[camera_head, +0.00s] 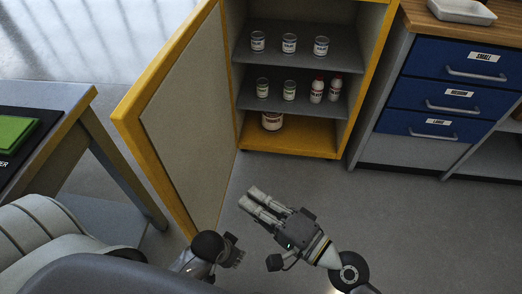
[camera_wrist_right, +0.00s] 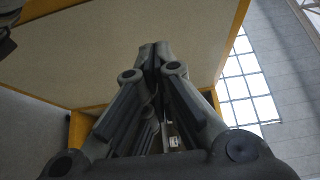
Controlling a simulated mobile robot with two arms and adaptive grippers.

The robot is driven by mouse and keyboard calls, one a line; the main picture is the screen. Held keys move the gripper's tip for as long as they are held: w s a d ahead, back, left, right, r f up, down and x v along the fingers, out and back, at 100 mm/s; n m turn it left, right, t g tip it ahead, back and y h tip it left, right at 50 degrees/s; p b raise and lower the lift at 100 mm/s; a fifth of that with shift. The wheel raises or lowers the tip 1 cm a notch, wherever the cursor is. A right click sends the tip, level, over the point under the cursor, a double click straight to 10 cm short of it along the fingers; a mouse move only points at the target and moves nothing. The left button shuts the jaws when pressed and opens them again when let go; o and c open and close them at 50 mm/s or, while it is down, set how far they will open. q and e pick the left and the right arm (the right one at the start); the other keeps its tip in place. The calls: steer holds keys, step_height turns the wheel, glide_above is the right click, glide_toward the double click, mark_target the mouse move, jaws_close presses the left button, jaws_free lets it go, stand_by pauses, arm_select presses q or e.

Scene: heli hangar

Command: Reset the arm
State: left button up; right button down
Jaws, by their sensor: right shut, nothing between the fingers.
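My right gripper (camera_head: 252,197) reaches in from the lower right, in front of the open yellow cabinet. Its fingers are together and hold nothing. In the right wrist view its fingers (camera_wrist_right: 153,55) meet at the tips. My left gripper (camera_head: 236,252) is lower and to the left, near the bottom of the cabinet door. It is small and dark, and I cannot tell its finger opening. The two grippers are apart from each other.
The yellow cabinet's door (camera_head: 180,110) stands open on the left. Its shelves (camera_head: 298,42) hold several jars and bottles. A table (camera_head: 75,115) with a green item (camera_head: 14,132) is at the left. Blue drawers (camera_head: 450,65) stand at the right. The floor (camera_head: 400,215) between is clear.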

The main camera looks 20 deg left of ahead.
steer(key=w+d+f+n+h, duration=0.2)
steer(key=d+f+n+h, duration=0.2)
steer(key=d+f+h, duration=0.85)
steer(key=s+d+f+n+g+h, duration=0.15)
steer(key=s+d+f, duration=0.25)
steer(key=d+f, duration=0.6)
steer(key=s+d+f+g+h, duration=0.1)
steer(key=s+d+f+h, duration=0.25)
steer(key=d+f, duration=0.65)
arm_select(q)
steer(key=s+a+f+g+p, duration=0.1)
steer(key=s+f+p, duration=0.3)
steer(key=s+p, duration=0.5)
steer(key=s+a+f+g+p, duration=0.1)
steer(key=s+f+p, duration=0.3)
steer(key=s+p, duration=0.5)
steer(key=shift+s+a+f, duration=0.25)
steer(key=shift+s+a, duration=0.4)
steer(key=shift+s, duration=0.4)
arm_select(e)
steer(key=s+d+f, duration=0.2)
steer(key=s, duration=0.7)
steer(key=s+d+f+g, duration=0.1)
steer(key=s+d+f, duration=0.2)
steer(key=s, duration=0.7)
steer(key=shift+s, duration=0.3)
